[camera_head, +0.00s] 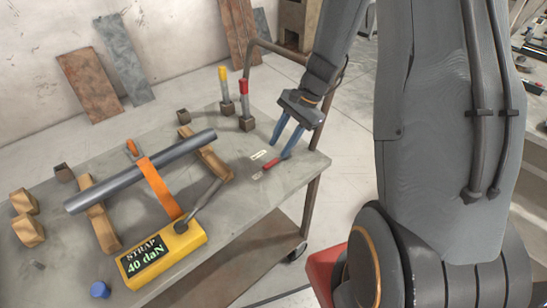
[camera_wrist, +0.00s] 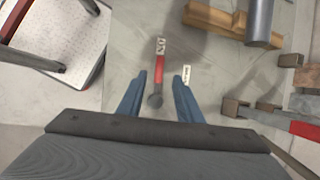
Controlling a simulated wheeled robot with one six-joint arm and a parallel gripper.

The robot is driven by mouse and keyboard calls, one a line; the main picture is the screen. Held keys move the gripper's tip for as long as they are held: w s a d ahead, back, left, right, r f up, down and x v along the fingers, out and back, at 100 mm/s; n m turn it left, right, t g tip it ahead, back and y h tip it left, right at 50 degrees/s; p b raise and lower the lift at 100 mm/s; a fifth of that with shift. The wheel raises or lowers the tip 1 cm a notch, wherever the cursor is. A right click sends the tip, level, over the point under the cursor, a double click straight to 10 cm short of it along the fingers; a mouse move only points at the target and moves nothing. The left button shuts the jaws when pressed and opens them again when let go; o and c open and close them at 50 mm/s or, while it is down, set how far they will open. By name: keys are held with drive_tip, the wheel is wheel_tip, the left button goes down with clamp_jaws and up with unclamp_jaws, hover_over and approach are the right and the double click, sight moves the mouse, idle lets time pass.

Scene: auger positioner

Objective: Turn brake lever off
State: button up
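The brake lever (camera_head: 271,163) has a red handle and lies near the right end of the grey table. It also shows in the wrist view (camera_wrist: 159,72), with a dark round end between my fingertips. My gripper (camera_head: 281,150) is open above the right end of the table, with its blue fingers pointing down. In the wrist view the fingers (camera_wrist: 158,80) are apart, one on each side of the lever. I cannot tell whether either finger touches it. Small white labels (camera_head: 258,155) lie beside the lever; their text is too small to read surely.
A yellow strap box (camera_head: 190,239) reading "STRAP 40 daN" stands at the table's front. An orange strap (camera_head: 158,188) crosses a grey tube (camera_head: 115,185) on wooden supports. Red and yellow handled posts (camera_head: 244,95) stand at the back.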

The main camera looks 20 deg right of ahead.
sight(270, 163)
drive_tip(key=x, duration=0.6)
drive_tip(key=shift+a+f, duration=0.1)
drive_tip(key=shift+f, duration=0.05)
clamp_jaws()
